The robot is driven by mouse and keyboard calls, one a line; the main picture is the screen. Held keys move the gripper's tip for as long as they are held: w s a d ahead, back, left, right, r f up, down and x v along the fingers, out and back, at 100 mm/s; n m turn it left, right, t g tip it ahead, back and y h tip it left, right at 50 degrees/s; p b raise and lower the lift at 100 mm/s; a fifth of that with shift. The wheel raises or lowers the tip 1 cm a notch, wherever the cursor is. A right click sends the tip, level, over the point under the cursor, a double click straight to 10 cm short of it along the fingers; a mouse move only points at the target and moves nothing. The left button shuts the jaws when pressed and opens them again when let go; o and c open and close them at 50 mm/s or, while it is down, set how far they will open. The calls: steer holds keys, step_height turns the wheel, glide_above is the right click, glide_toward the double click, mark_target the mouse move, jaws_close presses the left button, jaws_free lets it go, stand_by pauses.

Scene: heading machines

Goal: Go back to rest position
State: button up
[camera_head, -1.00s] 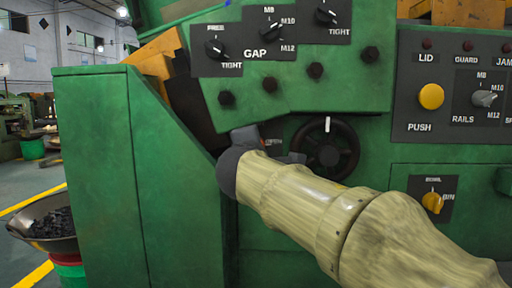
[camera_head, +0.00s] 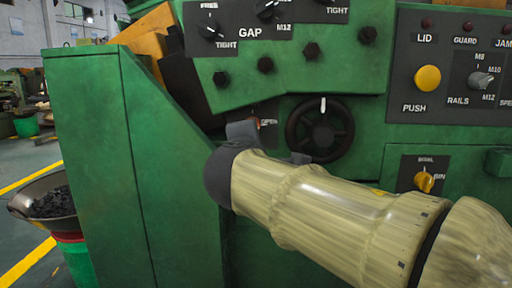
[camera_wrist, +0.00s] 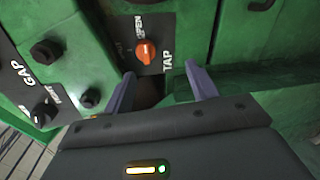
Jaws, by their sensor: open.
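My arm reaches in from the lower right in the head view, and my gripper (camera_head: 265,140) is in front of the green machine (camera_head: 165,190), left of the black handwheel (camera_head: 320,130). In the wrist view my gripper (camera_wrist: 160,88) shows two grey-purple fingers spread apart with nothing between them. Just beyond the fingertips is an orange knob (camera_wrist: 146,51) on a dark plate marked OPEN and TAP. The knob is apart from the fingers. In the head view my gripper and wrist hide most of that plate.
The GAP panel (camera_head: 250,35) with knobs and several black bolts is above my gripper. To the right are a yellow PUSH button (camera_head: 428,78) and a yellow knob (camera_head: 424,181). A pan of dark pieces (camera_head: 45,202) stands at the left. Open floor lies beyond.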

steer(key=s+d+f+m+g+h+p, duration=0.1)
steer(key=s+d+f+m+g+p, duration=0.1)
steer(key=d+f+m+g+p, duration=0.75)
steer(key=s+d+f+m+g+y+p, duration=0.1)
steer(key=s+d+f+m+g+p, duration=0.15)
steer(key=s+d+m+p, duration=0.35)
steer(key=s+d+f+m+g+y+p, duration=0.1)
steer(key=s+d+f+m+g+p, duration=0.2)
steer(key=s+p, duration=0.6)
step_height(320, 180, up, 38)
steer(key=w+a+m+t+p, duration=0.1)
steer(key=p, duration=3.7)
steer(key=shift+w+f, duration=0.15)
steer(key=shift+f, duration=0.1)
steer(key=shift+a, duration=0.1)
